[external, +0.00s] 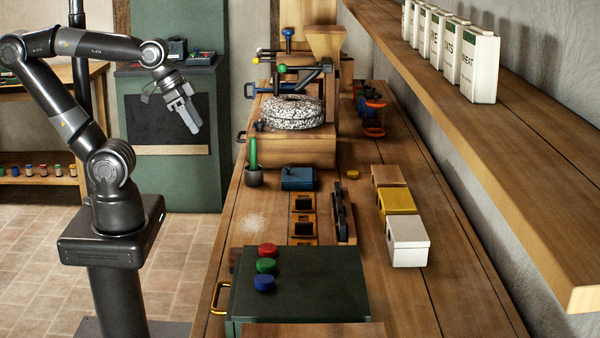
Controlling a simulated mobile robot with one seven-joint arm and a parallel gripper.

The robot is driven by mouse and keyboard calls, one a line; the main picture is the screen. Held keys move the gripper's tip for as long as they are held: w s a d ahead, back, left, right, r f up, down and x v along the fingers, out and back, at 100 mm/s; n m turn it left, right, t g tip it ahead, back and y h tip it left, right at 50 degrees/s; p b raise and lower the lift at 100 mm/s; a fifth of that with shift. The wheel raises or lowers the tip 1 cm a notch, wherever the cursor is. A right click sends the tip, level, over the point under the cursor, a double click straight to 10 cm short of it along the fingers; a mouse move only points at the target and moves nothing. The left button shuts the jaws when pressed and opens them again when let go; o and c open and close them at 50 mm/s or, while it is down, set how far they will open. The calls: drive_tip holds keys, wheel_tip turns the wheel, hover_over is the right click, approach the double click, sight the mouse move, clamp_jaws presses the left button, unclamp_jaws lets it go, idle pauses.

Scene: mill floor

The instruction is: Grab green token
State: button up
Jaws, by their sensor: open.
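The green token (266,265) is a small round piece on the dark green box (320,285) at the near end of the workbench. It lies between a red token (267,250) behind it and a blue token (264,283) in front of it. My gripper (193,127) is open and empty. It is raised in the air left of the bench, pointing down, well apart from the tokens. The small gap between its fingers is hard to see at this angle.
A millstone (292,112) on a wooden stand is further back on the bench. White, yellow and wooden boxes (408,243) stand at the right. A shelf (480,120) with several canisters overhangs the right side. A yellow handle (219,298) sticks out left of the green box.

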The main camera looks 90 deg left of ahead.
drive_tip(key=w+d+r+h, duration=0.1)
drive_tip(key=w+d+r, duration=0.2)
drive_tip(key=w+d, duration=0.6)
drive_tip(key=m+g, duration=0.1)
drive_tip(key=m, duration=0.2)
approach(266, 261)
drive_tip(key=shift+w+d+f, duration=0.25)
drive_tip(key=shift+w+f, duration=0.2)
drive_tip(key=shift+w, duration=0.05)
drive_tip(key=shift+w+d+f, duration=0.2)
drive_tip(key=shift+w+f, duration=0.25)
drive_tip(key=shift+s+a+f+x, duration=0.1)
drive_tip(key=shift+s+x, duration=0.05)
drive_tip(key=shift+x, duration=0.8)
drive_tip(key=shift+s+a+f+x, duration=0.1)
drive_tip(key=shift+s+x, duration=0.05)
drive_tip(key=shift+x, duration=0.8)
drive_tip(key=shift+s+a+x, duration=0.1)
drive_tip(key=shift+s+x, duration=0.05)
drive_tip(key=shift+x, duration=0.8)
drive_tip(key=shift+c, duration=0.3)
